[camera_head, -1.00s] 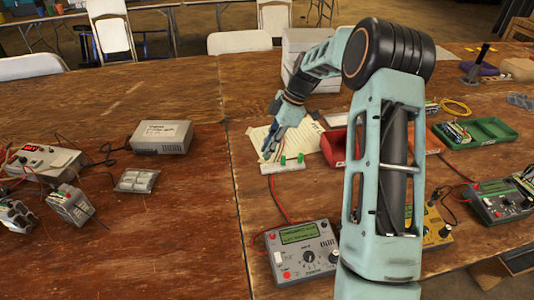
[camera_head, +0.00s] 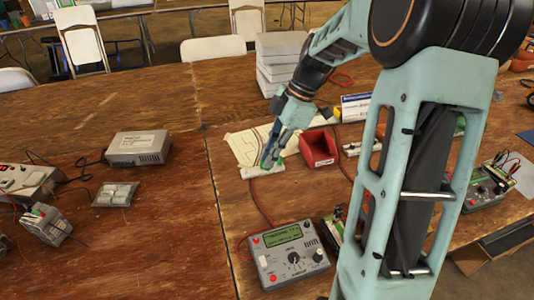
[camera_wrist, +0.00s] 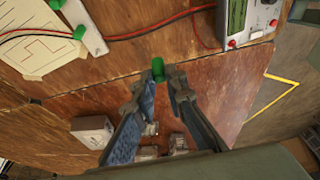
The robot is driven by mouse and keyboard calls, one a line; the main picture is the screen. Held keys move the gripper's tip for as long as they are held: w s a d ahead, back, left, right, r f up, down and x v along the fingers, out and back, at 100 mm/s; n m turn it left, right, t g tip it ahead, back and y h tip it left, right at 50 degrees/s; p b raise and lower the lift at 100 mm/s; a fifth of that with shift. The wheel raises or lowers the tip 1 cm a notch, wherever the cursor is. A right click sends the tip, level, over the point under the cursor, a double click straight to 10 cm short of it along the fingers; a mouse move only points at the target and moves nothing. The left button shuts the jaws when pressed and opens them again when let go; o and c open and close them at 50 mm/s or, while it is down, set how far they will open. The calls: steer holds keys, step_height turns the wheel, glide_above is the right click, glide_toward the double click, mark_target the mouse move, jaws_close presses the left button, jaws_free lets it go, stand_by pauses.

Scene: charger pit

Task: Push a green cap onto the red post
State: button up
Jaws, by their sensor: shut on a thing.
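My gripper (camera_wrist: 162,82) is shut on a small green cap (camera_wrist: 158,70), which stands out between the fingertips in the wrist view. In the head view my gripper (camera_head: 268,160) overlaps a white strip (camera_head: 250,172) on the table. The strip also shows at the upper left of the wrist view (camera_wrist: 88,35), apart from the held cap. A green cap (camera_wrist: 79,32) and another green piece (camera_wrist: 57,4) are on the strip there. I cannot make out the red post in either view.
A paper sheet (camera_head: 240,146) lies behind the strip, a red bin (camera_head: 318,150) to its right. A meter (camera_head: 288,255) stands in front, with a red wire (camera_head: 262,205) running toward the strip. A grey box (camera_head: 138,147) is at left. The table between is mostly bare.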

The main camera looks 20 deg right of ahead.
steer(key=shift+r, duration=0.1)
steer(key=shift+r+m+p, duration=0.2)
steer(key=shift+m+p, duration=0.2)
steer(key=shift+p, duration=0.2)
steer(key=s+a+r+m+t+h+p, duration=0.1)
steer(key=a+r+m+t+h+p, duration=0.3)
steer(key=r+m+p, duration=0.7)
steer(key=m+p, duration=0.5)
steer(key=m, duration=0.1)
steer(key=shift+s, duration=0.4)
